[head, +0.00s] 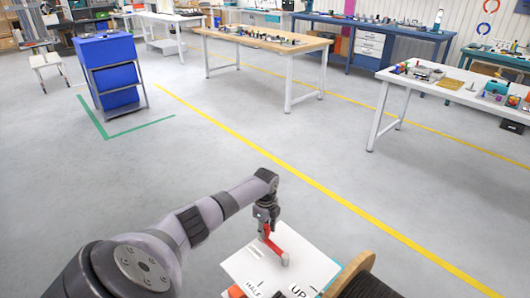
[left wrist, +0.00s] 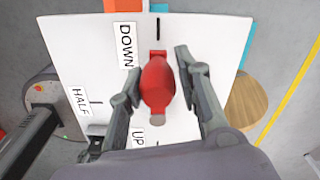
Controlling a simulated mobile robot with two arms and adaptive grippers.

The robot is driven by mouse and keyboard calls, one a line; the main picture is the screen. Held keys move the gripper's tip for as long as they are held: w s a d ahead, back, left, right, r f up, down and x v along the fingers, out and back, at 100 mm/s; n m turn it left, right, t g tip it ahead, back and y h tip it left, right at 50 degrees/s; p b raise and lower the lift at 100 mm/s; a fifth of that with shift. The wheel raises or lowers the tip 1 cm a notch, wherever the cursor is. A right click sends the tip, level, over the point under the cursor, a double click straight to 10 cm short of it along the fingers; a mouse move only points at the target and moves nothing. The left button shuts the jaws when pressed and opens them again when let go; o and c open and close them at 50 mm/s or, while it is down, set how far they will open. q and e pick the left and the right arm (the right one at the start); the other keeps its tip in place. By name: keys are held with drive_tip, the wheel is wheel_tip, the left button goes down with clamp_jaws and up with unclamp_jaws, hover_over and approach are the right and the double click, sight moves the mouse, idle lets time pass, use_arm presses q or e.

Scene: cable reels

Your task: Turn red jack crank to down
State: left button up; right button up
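The red jack crank (head: 274,243) stands out from a white panel (head: 243,266) low in the head view. In the left wrist view the crank's red handle (left wrist: 157,85) points at the camera, with the panel's DOWN label (left wrist: 125,46) just left of it. HALF (left wrist: 80,101) and UP (left wrist: 138,138) labels also show. My left gripper (head: 265,216) is over the crank. In the wrist view its two fingers (left wrist: 158,66) are apart on either side of the red handle, with a gap visible on the right. Contact on the left side is unclear. My right gripper is out of view.
A cable reel (head: 350,272) with a wooden flange and black cable stands right beside the panel. A blue cabinet (head: 106,48) and workbenches (head: 262,42) stand farther back. The grey floor (head: 200,140) between is clear.

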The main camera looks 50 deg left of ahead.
use_arm(q)
drive_tip(key=o, duration=0.3)
wheel_tip(320, 180, up, 12)
idle(0.7)
idle(0.4)
